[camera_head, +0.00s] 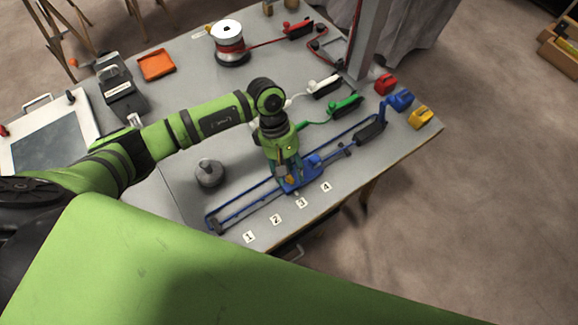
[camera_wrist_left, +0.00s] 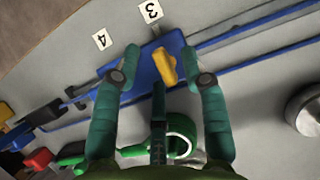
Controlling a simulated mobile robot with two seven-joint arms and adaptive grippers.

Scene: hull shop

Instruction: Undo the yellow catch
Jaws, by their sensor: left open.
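The yellow catch (camera_wrist_left: 165,66) sits on a blue carriage (camera_wrist_left: 148,76) on blue rails, beside the number 3 label in the left wrist view. In the head view the blue carriage (camera_head: 312,164) shows partly behind my gripper, with a bit of the yellow catch (camera_head: 289,180) in sight. My left gripper (camera_wrist_left: 165,62) is open, its two green fingers spread on either side of the catch with clear gaps. It also shows in the head view (camera_head: 290,178), above the carriage. I cannot tell whether a finger touches the carriage. My right gripper is not in view.
Number labels, such as the 3 (camera_head: 302,203), line the table's front edge. A grey round weight (camera_head: 209,173) stands left of the gripper. Red (camera_head: 385,84), blue (camera_head: 400,100) and yellow (camera_head: 420,117) blocks stand at the right end.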

